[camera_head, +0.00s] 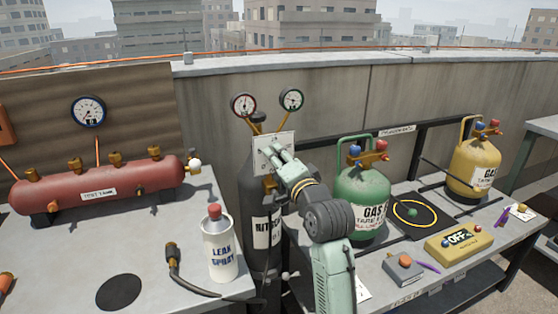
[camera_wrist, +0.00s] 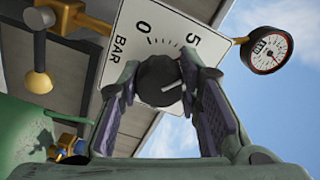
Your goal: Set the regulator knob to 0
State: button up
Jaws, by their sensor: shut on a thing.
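The dark round regulator knob (camera_wrist: 158,80) sits on a white dial plate (camera_wrist: 122,50) marked 0, 5 and BAR. The plate appears turned in the wrist view. A pale line on the knob's face points to the right there, away from the 0. My gripper (camera_wrist: 160,74) is shut on the knob, one finger on each side. In the head view the plate (camera_head: 285,139) stands in front of the dark nitrogen cylinder (camera_head: 250,175), below two gauges (camera_head: 243,104) (camera_head: 291,99). My gripper (camera_head: 271,156) hides the knob there.
A white leak spray can (camera_head: 220,250) and a red test tank (camera_head: 100,187) stand on the left bench. A green gas cylinder (camera_head: 362,190) stands close right of my arm. A yellow cylinder (camera_head: 474,165) and a yellow meter reading OFF (camera_head: 459,243) are farther right.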

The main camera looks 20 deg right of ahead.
jog(key=c, duration=0.4)
jog(key=shift+n, duration=0.3)
jog(key=shift+f+n+b, duration=0.15)
jog(key=shift+n+b, duration=0.6)
jog(key=shift+n, duration=0.45)
jog(key=n+b, duration=0.2)
jog(key=n, duration=0.2)
jog(key=shift+n, duration=0.3)
jog(key=n+b, duration=0.2)
jog(key=n, duration=0.1)
jog(key=shift+n, duration=0.3)
jog(key=n+b, duration=0.2)
jog(key=n, duration=0.2)
jog(key=shift+n, duration=0.4)
